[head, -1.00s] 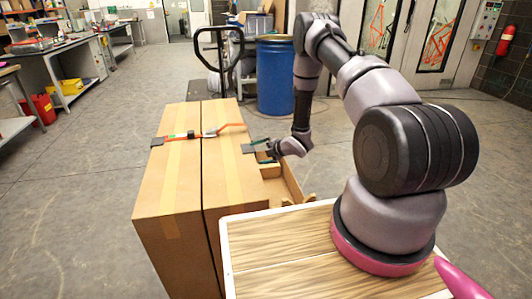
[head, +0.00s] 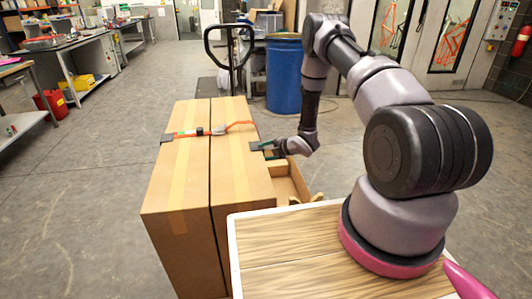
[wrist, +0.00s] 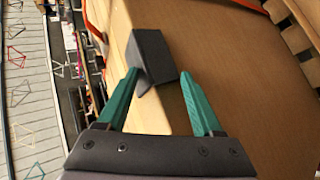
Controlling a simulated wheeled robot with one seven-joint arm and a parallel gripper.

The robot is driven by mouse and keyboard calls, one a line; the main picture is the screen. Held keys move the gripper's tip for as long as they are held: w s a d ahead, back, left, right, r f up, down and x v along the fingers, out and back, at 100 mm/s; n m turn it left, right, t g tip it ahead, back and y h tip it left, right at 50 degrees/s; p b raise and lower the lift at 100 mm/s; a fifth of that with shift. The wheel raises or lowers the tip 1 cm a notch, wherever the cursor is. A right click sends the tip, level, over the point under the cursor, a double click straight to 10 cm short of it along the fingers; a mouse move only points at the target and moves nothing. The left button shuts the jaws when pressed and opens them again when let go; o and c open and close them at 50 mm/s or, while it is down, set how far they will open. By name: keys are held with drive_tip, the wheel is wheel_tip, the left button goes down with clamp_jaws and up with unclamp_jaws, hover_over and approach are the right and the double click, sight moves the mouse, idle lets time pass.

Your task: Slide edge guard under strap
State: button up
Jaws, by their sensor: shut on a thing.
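Two tall cardboard boxes (head: 185,185) stand side by side in the head view. An orange strap (head: 240,124) runs across their tops, with a dark buckle (head: 199,131). One dark edge guard (head: 167,137) sits at the left edge, at the strap's end. My gripper (head: 272,151) is at the right edge, shut on another dark grey edge guard (head: 258,146). In the wrist view this angled guard (wrist: 158,55) shows at the green fingertips (wrist: 163,85), over the box edge. It is nearer me than the strap, apart from it. Its exact contact with the box is unclear.
A wooden tray (head: 290,186) is beside the boxes, under my gripper. A wood-topped surface (head: 290,245) is close in front. A blue barrel (head: 284,78) and a pallet jack handle (head: 230,45) stand behind.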

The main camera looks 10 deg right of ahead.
drive_tip(key=w, duration=1)
idle(1.7)
